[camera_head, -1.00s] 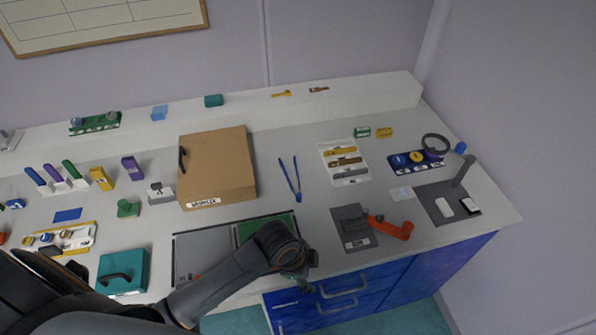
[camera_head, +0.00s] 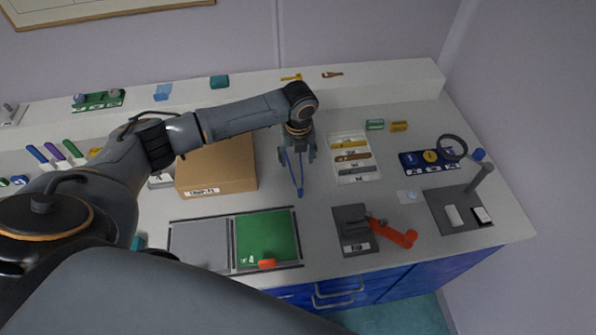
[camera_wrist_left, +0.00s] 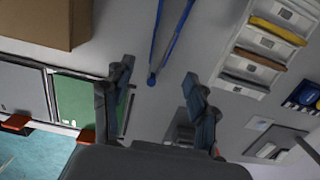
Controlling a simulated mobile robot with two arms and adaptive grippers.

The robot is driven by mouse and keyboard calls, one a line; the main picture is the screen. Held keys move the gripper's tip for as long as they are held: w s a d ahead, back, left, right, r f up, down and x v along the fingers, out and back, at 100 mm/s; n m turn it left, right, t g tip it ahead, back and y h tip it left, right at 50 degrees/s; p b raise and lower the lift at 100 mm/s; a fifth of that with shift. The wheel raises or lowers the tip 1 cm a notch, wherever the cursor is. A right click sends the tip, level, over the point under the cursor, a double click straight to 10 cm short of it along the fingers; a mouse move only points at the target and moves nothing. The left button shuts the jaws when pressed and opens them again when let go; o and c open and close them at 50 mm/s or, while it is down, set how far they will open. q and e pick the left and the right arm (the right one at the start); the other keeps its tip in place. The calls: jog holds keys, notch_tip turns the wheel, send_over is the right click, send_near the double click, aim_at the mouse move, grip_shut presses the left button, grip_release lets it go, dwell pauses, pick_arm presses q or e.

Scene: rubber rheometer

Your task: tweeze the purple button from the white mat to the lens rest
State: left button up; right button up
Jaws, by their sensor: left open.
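My left gripper (camera_head: 298,157) is open, pointing down over the blue tweezers (camera_head: 299,186). In the left wrist view the tweezers' joined end (camera_wrist_left: 151,79) shows between the open fingers (camera_wrist_left: 158,74), with the two legs spreading away; I cannot tell the height gap. A small pale mat (camera_head: 409,197) lies right of the tweezers, with a faint spot on it; I cannot make out a purple button. A magnifier stand with a ring lens (camera_head: 452,147) and dark grey base (camera_head: 443,196) stands at the right; I cannot tell which part is the lens rest.
A cardboard box (camera_head: 216,170) stands left of the gripper. A tray of several strips (camera_head: 355,176) lies right of it. A dark device with an orange handle (camera_head: 353,222), a blue tray (camera_head: 408,165) and a green-and-grey board (camera_head: 232,262) lie around. Bare table surrounds the tweezers' joined end.

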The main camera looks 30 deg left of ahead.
aim_at(297, 178)
pick_arm(q)
jog(key=f+b, duration=0.4)
jog(key=f, duration=0.1)
jog(key=f+b, duration=0.3)
jog(key=shift+w+a+f, duration=0.2)
jog(key=shift+w, duration=0.2)
jog(key=shift+f, duration=0.35)
pick_arm(e)
notch_tip(297, 178, down, 7)
jog(key=w, duration=0.1)
jog(key=shift+w+a+f, duration=0.2)
pick_arm(q)
jog(key=c, duration=0.7)
pick_arm(e)
jog(key=shift+s, duration=0.1)
pick_arm(q)
notch_tip(297, 178, up, 12)
jog(key=p, duration=1.1)
jog(key=shift+p, duration=0.4)
pick_arm(e)
notch_tip(297, 178, up, 12)
jog(key=shift+d, duration=0.2)
